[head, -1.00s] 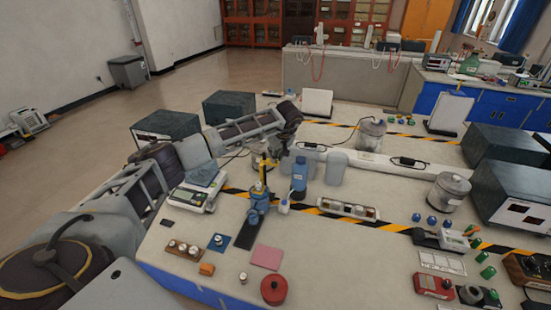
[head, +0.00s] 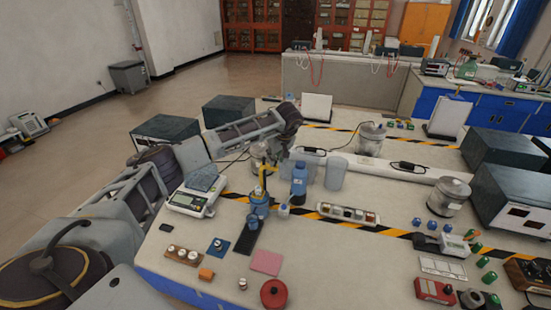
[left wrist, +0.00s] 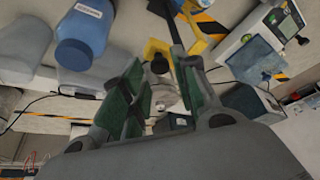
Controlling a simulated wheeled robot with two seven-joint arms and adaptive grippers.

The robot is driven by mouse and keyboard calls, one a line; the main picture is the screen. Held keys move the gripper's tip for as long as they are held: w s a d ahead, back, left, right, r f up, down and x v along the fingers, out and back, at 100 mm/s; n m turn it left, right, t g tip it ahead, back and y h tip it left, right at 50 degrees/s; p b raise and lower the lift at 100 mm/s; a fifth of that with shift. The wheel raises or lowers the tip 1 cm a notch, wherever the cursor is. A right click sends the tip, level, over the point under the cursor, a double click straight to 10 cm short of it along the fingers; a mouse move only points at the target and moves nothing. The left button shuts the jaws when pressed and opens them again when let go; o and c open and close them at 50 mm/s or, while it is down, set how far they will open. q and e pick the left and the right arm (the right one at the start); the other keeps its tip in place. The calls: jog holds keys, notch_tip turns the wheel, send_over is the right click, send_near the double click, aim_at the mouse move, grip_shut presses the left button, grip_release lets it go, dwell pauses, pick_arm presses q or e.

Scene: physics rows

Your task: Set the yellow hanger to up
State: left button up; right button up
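The yellow hanger (head: 264,178) stands above a small blue device (head: 259,203) near the blue-capped bottle in the head view. In the left wrist view the yellow hanger (left wrist: 156,48) shows as a bent yellow piece with a dark round knob below it, just beyond the fingertips. My left gripper (head: 268,162) is over the device. In the left wrist view its green-padded fingers (left wrist: 158,62) are spread, with a gap between them. Whether either finger touches the hanger I cannot tell. My right gripper is in neither view.
A blue bottle (head: 299,180) stands close on the right of the hanger, with translucent beakers (head: 335,172) behind. A scale (head: 192,202) is close on the left. A pink pad (head: 266,262) and red pot (head: 273,293) lie in front.

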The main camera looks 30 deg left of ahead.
pick_arm(q)
jog(key=v, duration=1.1)
jog(key=shift+s+r, duration=0.1)
dwell(0.5)
